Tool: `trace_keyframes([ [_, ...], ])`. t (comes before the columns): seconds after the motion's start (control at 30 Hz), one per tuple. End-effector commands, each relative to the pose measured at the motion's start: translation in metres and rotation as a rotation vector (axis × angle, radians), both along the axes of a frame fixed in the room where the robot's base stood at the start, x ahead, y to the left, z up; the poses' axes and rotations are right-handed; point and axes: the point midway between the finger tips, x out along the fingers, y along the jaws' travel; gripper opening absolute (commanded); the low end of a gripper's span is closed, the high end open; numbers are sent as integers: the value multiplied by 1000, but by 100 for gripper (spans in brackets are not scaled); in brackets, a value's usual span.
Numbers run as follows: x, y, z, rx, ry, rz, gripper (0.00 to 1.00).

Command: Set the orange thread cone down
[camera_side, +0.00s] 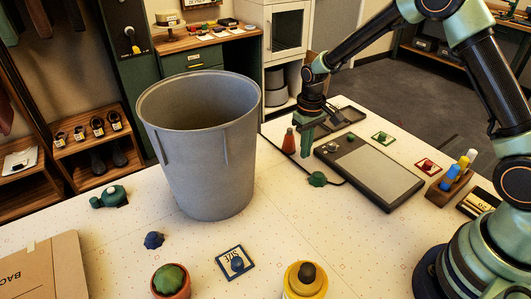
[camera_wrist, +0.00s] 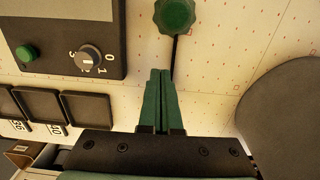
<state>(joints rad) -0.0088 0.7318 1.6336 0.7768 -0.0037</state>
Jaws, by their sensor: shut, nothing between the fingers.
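A small red-orange cone (camera_side: 289,141) stands upright on the white table in the side view, just left of my gripper (camera_side: 305,155). It appears to be the thread cone. My gripper points down, its green fingers pressed together with nothing between them. A narrow gap seems to separate the cone from the fingers, but I cannot tell the depth between them. In the wrist view, the closed fingers of my gripper (camera_wrist: 160,72) show at the centre, and the cone is not visible there.
A large grey bin (camera_side: 200,150) stands to the left. A flat control box (camera_side: 385,178) lies to the right, with a dark tray (camera_side: 345,116) behind. A green knob (camera_side: 317,179) sits in front of my gripper. A wooden bottle rack (camera_side: 448,188) is further right.

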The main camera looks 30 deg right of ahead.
Motion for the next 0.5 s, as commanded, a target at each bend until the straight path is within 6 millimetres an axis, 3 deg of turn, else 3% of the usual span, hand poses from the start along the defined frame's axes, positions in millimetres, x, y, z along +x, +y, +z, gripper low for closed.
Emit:
trace_keyframes([
  [0.03,1,0,-9,0,3,0,0],
  [0.2,23,0,-6,0,-2,0,0],
  [0.5,39,0,-5,0,-1,0,0],
])
